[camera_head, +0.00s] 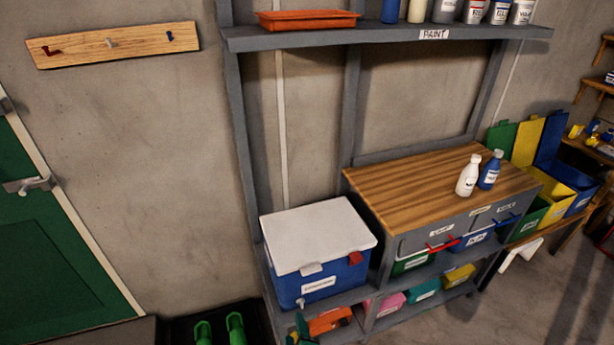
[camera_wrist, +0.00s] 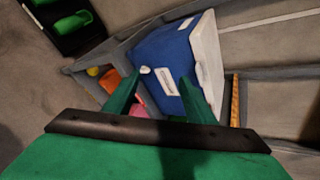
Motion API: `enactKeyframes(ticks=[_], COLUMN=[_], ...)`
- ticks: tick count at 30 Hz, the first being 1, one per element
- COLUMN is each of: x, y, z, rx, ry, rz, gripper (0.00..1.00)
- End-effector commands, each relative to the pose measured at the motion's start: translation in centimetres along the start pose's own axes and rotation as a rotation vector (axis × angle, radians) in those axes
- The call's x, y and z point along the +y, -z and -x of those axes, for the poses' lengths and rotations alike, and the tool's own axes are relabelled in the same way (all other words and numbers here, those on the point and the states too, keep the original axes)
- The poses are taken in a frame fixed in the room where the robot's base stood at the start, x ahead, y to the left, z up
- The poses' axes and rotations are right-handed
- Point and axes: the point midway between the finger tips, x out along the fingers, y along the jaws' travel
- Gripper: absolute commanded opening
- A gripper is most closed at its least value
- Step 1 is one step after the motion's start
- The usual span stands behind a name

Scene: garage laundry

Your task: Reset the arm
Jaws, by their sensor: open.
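My gripper (camera_wrist: 160,92) shows in the wrist view with its two green fingers apart and nothing between them. It faces a blue cooler with a white lid (camera_wrist: 174,58), which appears tilted in that view. A green piece at the bottom edge of the head view, in front of the shelf, may be part of my gripper, but most of it is out of frame. My arm is otherwise not clear in the head view.
The cooler (camera_head: 320,285) stands on a grey shelf unit beside a wooden-topped cabinet (camera_head: 420,190) with a white bottle (camera_head: 468,176) and a blue bottle (camera_head: 490,172). Coloured bins sit below. Green boots (camera_head: 235,325) stand at lower left near a green door (camera_head: 50,250).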

Motion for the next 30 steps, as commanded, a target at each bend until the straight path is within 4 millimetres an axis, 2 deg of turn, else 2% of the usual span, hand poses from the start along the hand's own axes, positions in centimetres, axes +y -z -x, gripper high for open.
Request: enactKeyframes(ticks=[1, 6, 11, 15, 22, 27, 30], x=[1.6, 5.1, 8.1, 10.0, 11.2, 10.5, 9.8], y=[-0.6, -0.7, -0.2, 0.7, 2.1, 2.7, 2.8], z=[0.8, 4.3, 8.5, 12.8, 20.6, 25.6, 27.6], rx=[0.007, 0.068, 0.133, 0.19, 0.267, 0.303, 0.317], ry=[0.009, 0.06, 0.085, 0.095, 0.113, 0.143, 0.168], rz=[0.055, 0.301, 0.571, 0.836, 1.325, 1.675, 1.823], gripper=[0.5, 0.5, 0.5, 0.5, 0.5, 0.5, 0.5])
